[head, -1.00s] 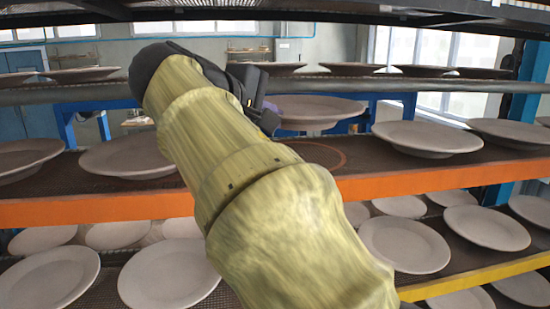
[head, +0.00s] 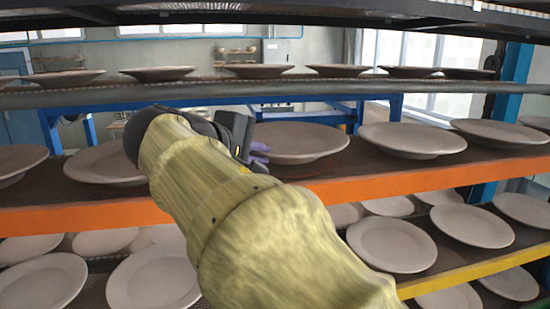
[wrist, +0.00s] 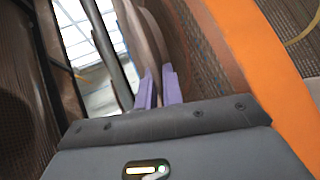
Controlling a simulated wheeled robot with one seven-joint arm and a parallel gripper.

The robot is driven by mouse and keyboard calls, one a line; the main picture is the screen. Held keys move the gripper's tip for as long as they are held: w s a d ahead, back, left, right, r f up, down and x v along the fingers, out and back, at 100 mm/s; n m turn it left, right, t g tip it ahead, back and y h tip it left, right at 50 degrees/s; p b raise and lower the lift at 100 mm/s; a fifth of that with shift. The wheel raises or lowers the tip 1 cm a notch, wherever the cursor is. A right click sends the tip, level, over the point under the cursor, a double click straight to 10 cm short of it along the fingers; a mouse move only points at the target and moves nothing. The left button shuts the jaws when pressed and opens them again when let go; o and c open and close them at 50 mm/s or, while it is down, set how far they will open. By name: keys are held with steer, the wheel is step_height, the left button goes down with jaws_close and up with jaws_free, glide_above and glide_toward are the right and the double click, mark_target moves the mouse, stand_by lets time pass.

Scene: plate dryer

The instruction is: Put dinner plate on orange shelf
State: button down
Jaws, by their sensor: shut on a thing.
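The dinner plate (head: 297,141) is pale grey and roughly level in the head view. It is low over the middle of the orange-edged shelf (head: 400,184), in a gap between other plates. I cannot tell for certain whether its foot touches the shelf. My gripper (head: 258,150) comes in from the left and is shut on the plate's near left rim. Its purple fingers also show in the wrist view (wrist: 159,84), with the rim between them. My arm hides part of the shelf's front edge.
A plate (head: 412,138) stands close on the right, and another (head: 105,163) lies left behind my arm. A rack bar (head: 200,95) with several plates runs above. A yellow-edged shelf (head: 470,272) with several plates lies below.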

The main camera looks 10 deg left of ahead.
steer(key=shift+f, duration=0.65)
steer(key=c, duration=1.8)
jaws_free()
steer(key=shift+s, duration=0.1)
steer(key=b+v, duration=0.4)
steer(key=v, duration=0.8)
steer(key=shift+f, duration=0.1)
